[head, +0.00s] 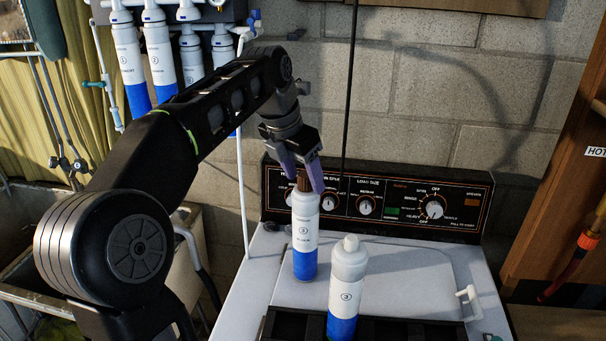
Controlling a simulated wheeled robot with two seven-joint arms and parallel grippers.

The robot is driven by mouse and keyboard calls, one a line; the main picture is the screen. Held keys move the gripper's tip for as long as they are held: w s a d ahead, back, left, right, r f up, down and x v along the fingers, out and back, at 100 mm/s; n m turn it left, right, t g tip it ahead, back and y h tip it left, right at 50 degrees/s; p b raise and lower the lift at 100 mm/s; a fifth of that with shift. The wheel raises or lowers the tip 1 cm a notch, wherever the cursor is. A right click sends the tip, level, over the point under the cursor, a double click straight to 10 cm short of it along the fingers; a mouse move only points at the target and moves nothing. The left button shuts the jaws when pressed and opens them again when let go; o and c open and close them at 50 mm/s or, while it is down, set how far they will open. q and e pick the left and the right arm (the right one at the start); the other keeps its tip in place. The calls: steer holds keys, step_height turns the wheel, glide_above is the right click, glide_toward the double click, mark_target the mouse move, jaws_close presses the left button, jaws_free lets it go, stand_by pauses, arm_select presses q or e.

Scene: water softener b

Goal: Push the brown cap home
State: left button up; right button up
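The brown cap (303,184) sits at the top of a white and blue filter bottle (305,237), which stands upright on the washing machine's white top. My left gripper (303,183) comes down from above, with one purple finger on each side of the cap. The fingers are apart and partly hide the cap. Whether they press on it cannot be told, nor can how deep the cap sits in the bottle. My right gripper is not in view.
A second filter bottle (348,290) with a pale top stands nearer, at the black tray (390,329). The control panel (380,205) rises just behind the capped bottle. Several wall-mounted filters (160,55) hang at upper left. The right side of the white top (425,275) is mostly clear.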

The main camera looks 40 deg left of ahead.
arm_select(q)
steer(key=shift+r, duration=0.15)
steer(key=shift+r, duration=0.3)
steer(key=v, duration=0.2)
steer(key=shift+s+r, duration=0.15)
steer(key=shift+r, duration=0.1)
steer(key=s+a, duration=0.1)
steer(key=s, duration=1.1)
steer(key=shift+f+p, duration=0.2)
steer(key=shift+p, duration=0.1)
